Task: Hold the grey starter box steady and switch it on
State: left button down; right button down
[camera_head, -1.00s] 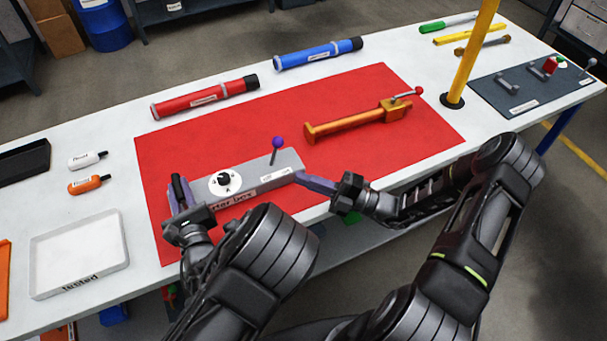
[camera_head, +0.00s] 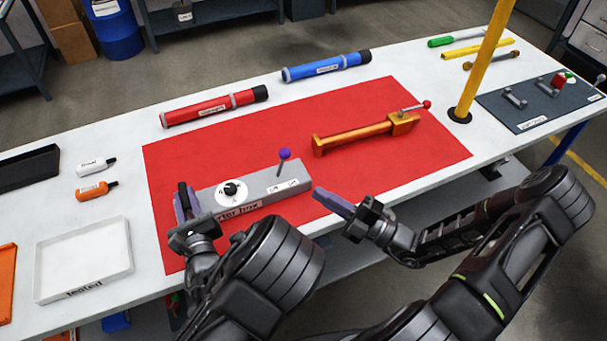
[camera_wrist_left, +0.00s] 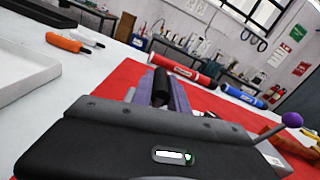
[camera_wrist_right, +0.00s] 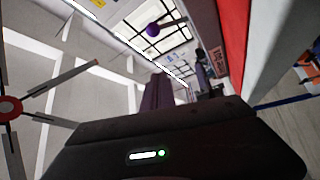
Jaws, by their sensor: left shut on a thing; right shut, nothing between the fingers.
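The grey starter box (camera_head: 262,187) lies on the red mat near the table's front edge. My left gripper (camera_head: 183,197) is shut on a black handle at the box's left end; the handle shows between purple fingers in the left wrist view (camera_wrist_left: 161,88). My right gripper (camera_head: 318,193) is shut and empty, just right of the box and apart from it. The purple ball also shows in the right wrist view (camera_wrist_right: 152,30).
An orange tool with a red-tipped lever (camera_head: 365,133) lies behind and right on the red mat (camera_head: 430,150). Red (camera_head: 214,106) and blue (camera_head: 326,66) tubes lie beyond. A yellow post (camera_head: 481,60) stands right. A white tray (camera_head: 84,262) is at left.

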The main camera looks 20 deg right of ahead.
aim_at(288, 158)
jog(key=w+a, duration=0.1)
jog(key=w, duration=0.2)
jog(key=w+a+r, duration=0.1)
jog(key=w, duration=0.3)
jog(key=w+a, duration=0.2)
jog(key=w, duration=0.1)
jog(key=shift+w+r, duration=0.25)
jog(key=shift+r, duration=0.05)
jog(key=shift+w+d+f, duration=0.2)
jog(key=shift+d, duration=0.2)
jog(key=shift+w+d+f, duration=0.15)
jog(key=shift+w+d, duration=0.05)
jog(key=shift+d, duration=0.25)
pick_arm(q)
jog(key=shift+a, duration=0.1)
pick_arm(e)
jog(key=shift+f, duration=0.1)
jog(key=shift+s, duration=0.15)
